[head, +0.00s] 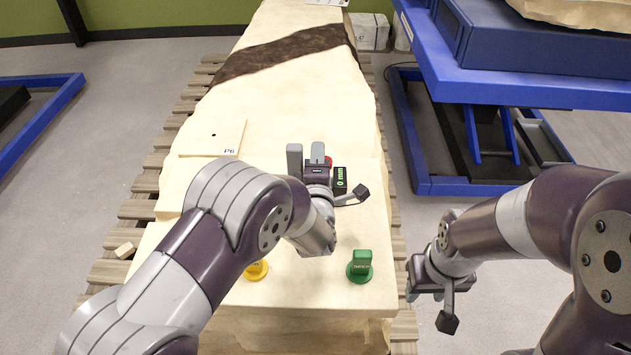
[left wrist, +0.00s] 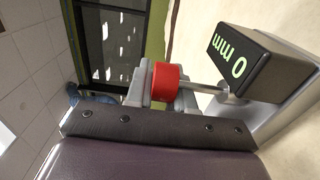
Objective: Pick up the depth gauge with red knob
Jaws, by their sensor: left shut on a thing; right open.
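The depth gauge (head: 340,180) has a black display reading "0 mm", and only part of it shows past my left gripper in the head view. In the left wrist view its display box (left wrist: 262,65), a metal rod and the red knob (left wrist: 165,82) are clear. My left gripper (head: 308,158) is over the pale stone block, its fingers shut on the red knob; a bit of red shows beside the fingers in the head view. I cannot tell whether the gauge touches the stone. My right gripper (head: 425,285) is open and empty, off the block's right side.
A green knob-shaped piece (head: 360,267) and a yellow one (head: 256,270) stand on the front of the pale block (head: 310,300). A flat plate marked P6 (head: 213,138) lies farther back. A blue lift table (head: 520,85) is at the right.

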